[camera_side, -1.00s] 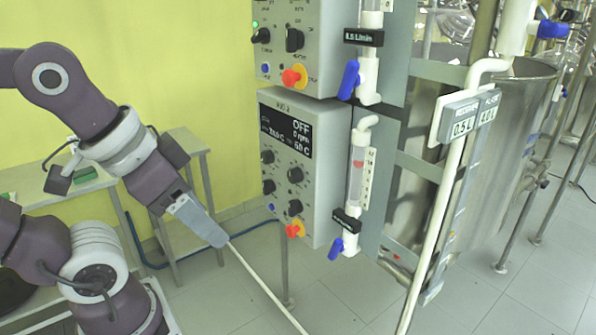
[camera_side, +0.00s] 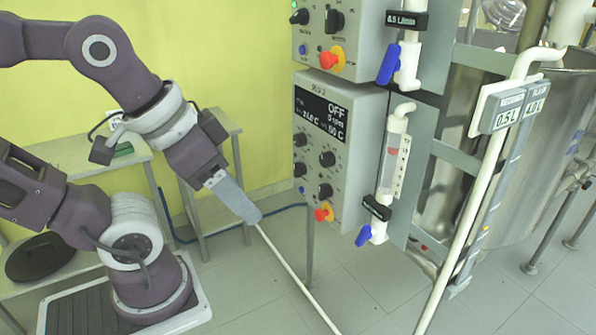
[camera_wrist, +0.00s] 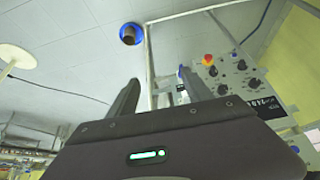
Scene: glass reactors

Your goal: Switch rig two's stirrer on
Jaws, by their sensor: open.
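Rig two's control box (camera_side: 363,120) is the lower of two stacked grey boxes in the side view. Its dark display (camera_side: 321,114) reads OFF, with an rpm line and temperatures. Labels beside the knobs are too small to read. In the wrist view the panel appears tilted at right, with its red button (camera_wrist: 208,60) and knobs (camera_wrist: 239,65). My gripper (camera_side: 252,215) is left of the box's lower part, apart from it. Its fingers (camera_wrist: 160,85) are spread and empty in the wrist view.
The upper control box (camera_side: 350,40) sits directly above. Right of the boxes stand a flow tube (camera_side: 392,150) with a blue valve handle (camera_side: 364,236), white pipes (camera_side: 470,190) and a steel vessel (camera_side: 530,160). A side table (camera_side: 215,135) stands behind my arm.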

